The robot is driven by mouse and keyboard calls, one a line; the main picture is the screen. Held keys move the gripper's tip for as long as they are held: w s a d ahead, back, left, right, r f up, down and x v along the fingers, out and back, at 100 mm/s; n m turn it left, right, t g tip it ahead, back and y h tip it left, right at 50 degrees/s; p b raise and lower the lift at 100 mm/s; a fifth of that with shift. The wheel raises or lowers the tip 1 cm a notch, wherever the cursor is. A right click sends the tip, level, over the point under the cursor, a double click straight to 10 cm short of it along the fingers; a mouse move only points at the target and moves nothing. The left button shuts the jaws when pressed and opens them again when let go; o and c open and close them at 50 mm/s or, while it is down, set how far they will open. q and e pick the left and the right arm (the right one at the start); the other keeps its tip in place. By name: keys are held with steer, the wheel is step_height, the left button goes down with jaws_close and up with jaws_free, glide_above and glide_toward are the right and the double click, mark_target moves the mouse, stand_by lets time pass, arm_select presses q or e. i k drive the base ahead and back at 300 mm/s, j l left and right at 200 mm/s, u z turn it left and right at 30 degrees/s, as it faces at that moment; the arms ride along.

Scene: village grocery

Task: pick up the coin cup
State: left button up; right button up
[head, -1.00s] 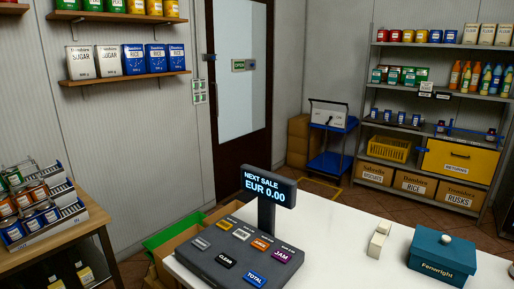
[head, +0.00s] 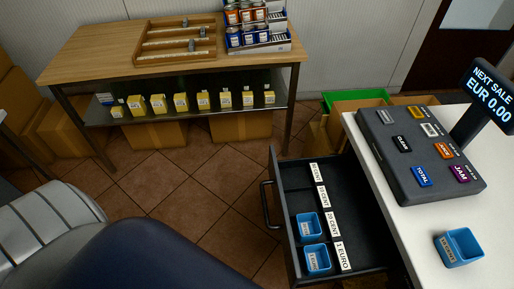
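A small blue open-topped cup (head: 466,241) with a white label on its front stands on the white counter at the lower right, in front of the register keypad. Two similar blue cups stand in the open drawer, one nearer (head: 319,261) and one farther back (head: 308,229). Their labels are too small to read. White strips beside the drawer's row carry coin names, among them 1 EURO and 20 CENT. Neither of my grippers is in view.
The open dark drawer (head: 276,167) juts out left of the counter (head: 412,227). The keypad (head: 405,180) and display reading EUR 0.00 (head: 490,95) stand on the counter. A wooden table (head: 98,49) stands at the back. Tiled floor (head: 180,190) lies clear between.

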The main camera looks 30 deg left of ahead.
mark_target(458, 247)
steer(key=u, duration=0.65)
steer(key=k+z, duration=0.1)
steer(key=z, duration=1.45)
steer(key=k+l+u, duration=0.15)
steer(key=k+u, duration=0.15)
steer(key=u, duration=1.15)
